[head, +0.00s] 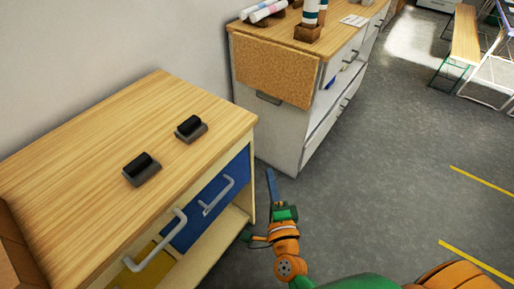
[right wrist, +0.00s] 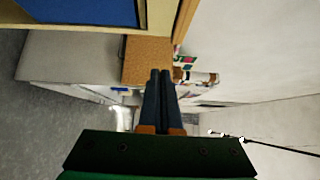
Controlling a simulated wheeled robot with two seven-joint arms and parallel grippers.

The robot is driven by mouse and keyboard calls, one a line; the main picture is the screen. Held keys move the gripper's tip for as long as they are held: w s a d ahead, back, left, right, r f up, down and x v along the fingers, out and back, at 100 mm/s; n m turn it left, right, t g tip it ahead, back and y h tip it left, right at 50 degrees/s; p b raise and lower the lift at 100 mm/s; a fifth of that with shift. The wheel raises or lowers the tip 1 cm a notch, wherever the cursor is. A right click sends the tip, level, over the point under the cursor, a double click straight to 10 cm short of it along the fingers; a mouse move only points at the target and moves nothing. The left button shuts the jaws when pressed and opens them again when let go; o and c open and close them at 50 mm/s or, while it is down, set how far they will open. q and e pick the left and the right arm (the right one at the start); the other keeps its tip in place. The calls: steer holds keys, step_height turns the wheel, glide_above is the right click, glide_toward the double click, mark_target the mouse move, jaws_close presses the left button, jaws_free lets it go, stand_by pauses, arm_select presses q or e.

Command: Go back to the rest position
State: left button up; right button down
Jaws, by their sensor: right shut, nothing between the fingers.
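My right gripper (head: 271,176) is in front of the wooden-topped cabinet (head: 85,115), over the grey floor, beside the cabinet's right end in the head view. It holds nothing. In the right wrist view, its two dark blue fingers (right wrist: 160,78) lie together with no object between them. My orange and green right arm comes in from the bottom of the head view. My left gripper does not show.
Two black-and-grey stamp-like blocks (head: 142,169) (head: 190,128) lie on the cabinet top. A blue drawer (head: 215,200) with a handle faces the floor. A second cabinet (head: 275,135), bearing rolls and a holder, stands behind. A bench (head: 465,38) is far right. Open floor (head: 385,165) lies right.

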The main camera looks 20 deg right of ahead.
steer(key=s+a+f+n+g+y+p, duration=0.1)
steer(key=s+a+f+n+g+y, duration=0.1)
steer(key=f+n, duration=0.3)
steer(key=s+a+f+n+g+y+p, duration=0.1)
steer(key=s+a+f+n+g+y, duration=0.15)
steer(key=f, duration=0.45)
steer(key=s+d+f+n+g, duration=0.2)
steer(key=s+f+n+g, duration=0.5)
steer(key=s+f, duration=0.4)
steer(key=s+d+f+n+g+h, duration=0.1)
steer(key=s+d+f+n+g, duration=0.1)
steer(key=s, duration=0.6)
steer(key=s+d+f+n+g+h+p, duration=0.1)
steer(key=s+d+f+n+g, duration=0.2)
steer(key=s+d+f+n, duration=0.2)
steer(key=s+f, duration=0.1)
steer(key=s, duration=0.2)
steer(key=shift+d, duration=0.4)
steer(key=shift+w+a, duration=0.1)
